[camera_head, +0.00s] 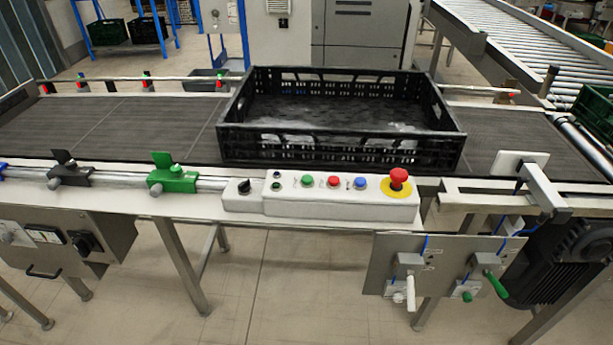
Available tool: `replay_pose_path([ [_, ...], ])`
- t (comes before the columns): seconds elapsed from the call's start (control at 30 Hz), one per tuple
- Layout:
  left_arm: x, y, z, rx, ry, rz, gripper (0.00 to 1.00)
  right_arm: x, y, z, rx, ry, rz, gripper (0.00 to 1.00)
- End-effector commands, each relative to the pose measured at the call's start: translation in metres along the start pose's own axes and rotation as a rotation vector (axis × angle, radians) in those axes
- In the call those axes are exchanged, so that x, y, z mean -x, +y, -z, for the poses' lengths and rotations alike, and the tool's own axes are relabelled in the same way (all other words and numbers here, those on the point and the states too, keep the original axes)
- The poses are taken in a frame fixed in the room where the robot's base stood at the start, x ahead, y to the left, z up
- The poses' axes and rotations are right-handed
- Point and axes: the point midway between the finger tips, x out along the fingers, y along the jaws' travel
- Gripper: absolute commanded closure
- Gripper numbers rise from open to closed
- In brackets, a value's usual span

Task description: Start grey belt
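A dark grey belt (110,127) runs from left to right across the view. A black crate (340,153) sits upright on it and looks empty. In front of the belt is a white control panel (285,206). It carries a green button (307,181), a red button (333,182), a blue button (360,183) and a red mushroom button on a yellow base (398,180). A black rotary switch (243,187) sits at the panel's left end. Neither of my grippers is in view.
A green clamp (173,179) and a black clamp (68,174) sit on the front rail. A plate with a white-handled valve (410,290) and a green-handled valve (495,283) hangs below right. A roller conveyor (540,47) stands behind right.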

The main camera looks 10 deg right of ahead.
Motion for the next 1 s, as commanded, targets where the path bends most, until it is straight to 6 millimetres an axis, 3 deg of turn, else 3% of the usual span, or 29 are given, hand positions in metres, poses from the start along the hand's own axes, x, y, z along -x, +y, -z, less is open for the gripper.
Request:
replay_pose_path([
  [0.03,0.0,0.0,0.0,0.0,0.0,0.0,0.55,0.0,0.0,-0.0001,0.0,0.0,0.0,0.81],
  [0.1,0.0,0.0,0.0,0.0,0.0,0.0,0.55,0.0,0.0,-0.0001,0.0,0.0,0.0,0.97],
  [0.13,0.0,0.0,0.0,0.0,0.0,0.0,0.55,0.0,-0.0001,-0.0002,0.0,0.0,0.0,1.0],
  [1.0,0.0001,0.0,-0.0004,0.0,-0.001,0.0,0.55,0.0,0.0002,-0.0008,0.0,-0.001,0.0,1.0],
])
